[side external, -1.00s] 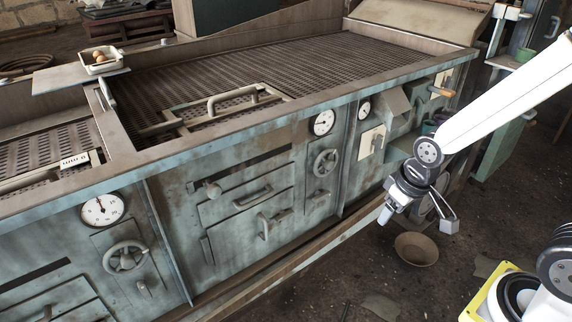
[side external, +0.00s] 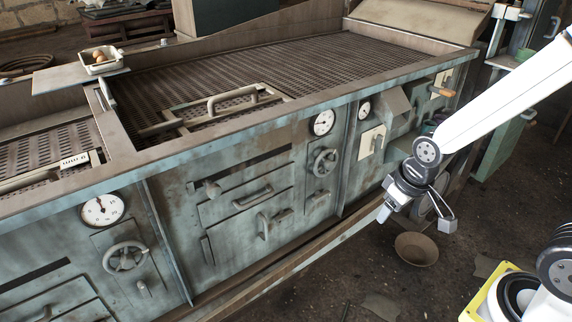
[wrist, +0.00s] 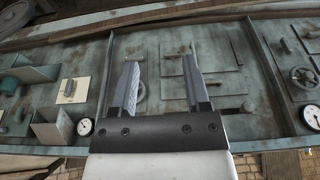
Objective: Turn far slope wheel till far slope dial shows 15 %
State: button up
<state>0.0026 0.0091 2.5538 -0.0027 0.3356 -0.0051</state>
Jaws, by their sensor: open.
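Two handwheels sit on the machine's blue-grey front. The farther one, which I take as the far slope wheel (side external: 325,162), is right of the middle in the side view, below its round white dial (side external: 322,122). The dial's needle and scale are too small to read. In the wrist view this wheel (wrist: 141,90) shows partly behind the left finger; its dial is hidden there by my gripper. My gripper (side external: 385,214) is open and empty, in front of the machine, to the right of the wheel and apart from it. Its fingertips (wrist: 160,62) point towards the panel in the wrist view.
A nearer wheel (side external: 124,257) and dial (side external: 103,210) are at lower left. Right of the far wheel are a small dial (side external: 364,108), a cream lever plate (side external: 371,142) and a projecting hood (side external: 393,104). A bowl (side external: 416,249) lies on the floor below my gripper.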

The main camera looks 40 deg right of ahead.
jog(key=w+d+f+n+t, duration=0.2)
jog(key=w+d+f+t, duration=0.15)
jog(key=w, duration=0.65)
jog(key=w+d+f+n+t, duration=0.2)
jog(key=w+d+t, duration=0.2)
jog(key=w, duration=0.6)
jog(key=n+t, duration=0.3)
jog(key=t, duration=0.4)
send_near(331, 166)
jog(key=shift+g, duration=0.25)
jog(key=w, duration=0.4)
jog(key=shift+a+r, duration=0.15)
jog(key=shift+a, duration=0.15)
jog(key=shift+s+d+f+n+t, duration=0.25)
jog(key=shift+d+f+n+t, duration=0.15)
jog(key=shift+f+t, duration=0.2)
jog(key=shift+w, duration=0.1)
jog(key=shift+w, duration=3.8)
